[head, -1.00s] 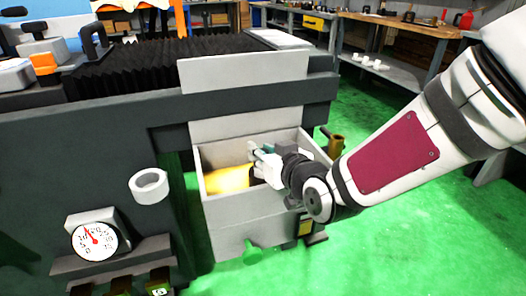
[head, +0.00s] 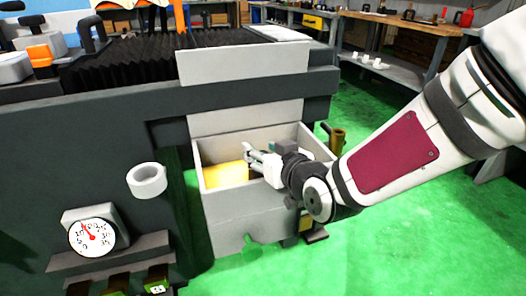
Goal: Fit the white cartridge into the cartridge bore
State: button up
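My gripper (head: 262,160) is at the open top of a grey box (head: 245,220) on the front of the machine, with its fingers over the inside. It is small and seen from the side, so whether the fingers are open or shut on something is unclear. No white cartridge can be made out in or around the fingers. A white ring-shaped part (head: 147,181) with a round opening sticks out of the dark machine front, left of the box. I cannot tell whether it is the cartridge bore.
A yellow block-like thing (head: 226,174) is inside the box, left of my gripper. A dial gauge (head: 91,236) sits on the machine at lower left. Small white parts (head: 370,61) stand on a shelf at the back.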

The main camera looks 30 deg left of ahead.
jog(key=shift+f, duration=0.1)
jog(key=v, duration=0.7)
jog(key=shift+d, duration=0.25)
jog(key=shift+s, duration=0.15)
